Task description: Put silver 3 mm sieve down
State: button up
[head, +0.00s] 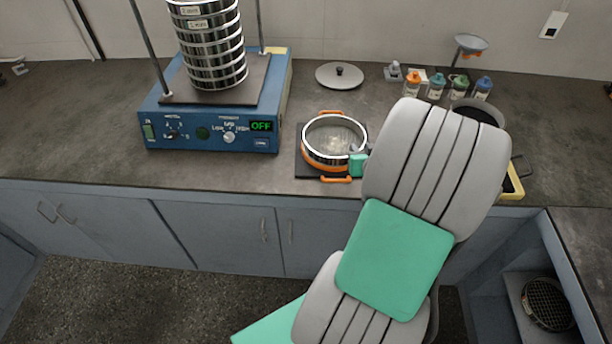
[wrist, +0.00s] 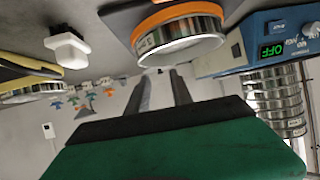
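A silver sieve (head: 322,142) with a mesh floor sits level in an orange ring holder (head: 350,180) on a dark square mat. The same sieve (wrist: 182,46) shows upside down in the wrist view, with the orange ring (wrist: 170,14); its size label is too small to read. My gripper (head: 357,163) is at the sieve's right front side. In the wrist view my gripper (wrist: 161,72) shows a clear gap between its fingers, with no sieve wall visible between them. The tips end close to the rim; whether they touch it I cannot tell.
A blue shaker (head: 218,128), display reading OFF, carries a stack of silver sieves (head: 215,55) at the left. A grey lid (head: 339,76), several small bottles (head: 436,86) and a dark-filled pan (head: 480,112) stand behind and right.

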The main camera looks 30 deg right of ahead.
jog(key=w+a+r+n+g+y, duration=0.2)
jog(key=w+a+n+y, duration=0.2)
jog(key=a, duration=1)
jog(key=s+a+r+g, duration=0.3)
jog(key=s+a, duration=0.3)
jog(key=a, duration=0.2)
jog(key=s+a+r+n+g+y, duration=0.1)
jog(key=s+a+r+g, duration=0.2)
jog(key=s+a, duration=0.3)
jog(key=a, duration=0.3)
jog(key=shift+a+r+n, duration=0.2)
jog(key=shift+n, duration=0.1)
